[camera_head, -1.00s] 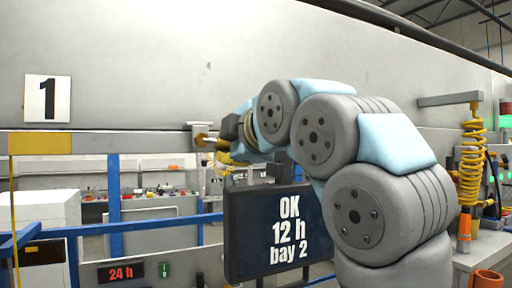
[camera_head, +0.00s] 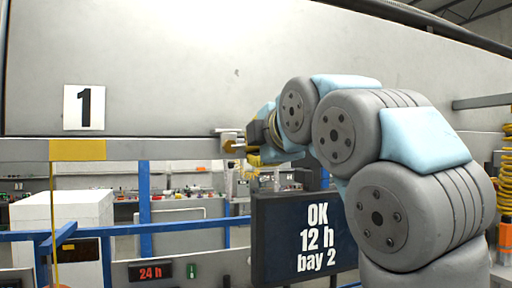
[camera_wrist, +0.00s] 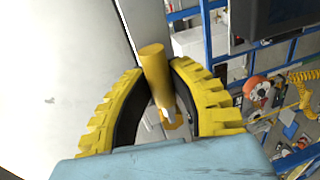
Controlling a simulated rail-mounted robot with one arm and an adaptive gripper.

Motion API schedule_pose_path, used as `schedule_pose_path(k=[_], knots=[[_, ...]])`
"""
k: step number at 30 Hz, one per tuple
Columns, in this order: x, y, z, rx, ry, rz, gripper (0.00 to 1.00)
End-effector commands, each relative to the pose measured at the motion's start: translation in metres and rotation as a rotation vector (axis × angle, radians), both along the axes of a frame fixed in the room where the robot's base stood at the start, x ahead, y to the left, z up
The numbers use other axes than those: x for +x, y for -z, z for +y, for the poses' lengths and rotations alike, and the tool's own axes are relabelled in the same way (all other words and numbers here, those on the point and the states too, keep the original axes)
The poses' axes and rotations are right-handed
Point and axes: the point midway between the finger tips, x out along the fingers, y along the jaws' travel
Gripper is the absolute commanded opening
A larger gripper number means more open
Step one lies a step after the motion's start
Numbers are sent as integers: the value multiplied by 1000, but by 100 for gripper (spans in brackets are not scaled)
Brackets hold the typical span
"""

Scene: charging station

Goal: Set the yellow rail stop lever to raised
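The yellow rail stop lever (camera_head: 235,147) is a short rod at a pale grey bracket (camera_head: 228,136) on the long rail. In the head view it sticks out about level toward my gripper (camera_head: 247,153). In the wrist view the lever (camera_wrist: 155,65) stands between the yellow ribbed fingers of my gripper (camera_wrist: 157,72). The fingertips close in on it from both sides and appear to touch it. The lever's end shows between the fingers, above the pale blue wrist. My arm hides part of the bracket's surroundings in the head view.
The grey rail (camera_head: 170,149) runs across the wall, with a yellow band (camera_head: 78,150) at left. A dark "OK 12 h bay 2" screen (camera_head: 270,240) hangs below my arm. Blue railings (camera_head: 145,205) and a white cabinet (camera_head: 80,215) stand lower left.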

Motion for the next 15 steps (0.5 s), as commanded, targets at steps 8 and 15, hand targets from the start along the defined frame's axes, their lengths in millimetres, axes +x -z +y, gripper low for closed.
schedule_pose_path(k=[8,15], knots=[[0,0,0,0,0,0,48],[-5,-1,-2,2,0,1,48]])
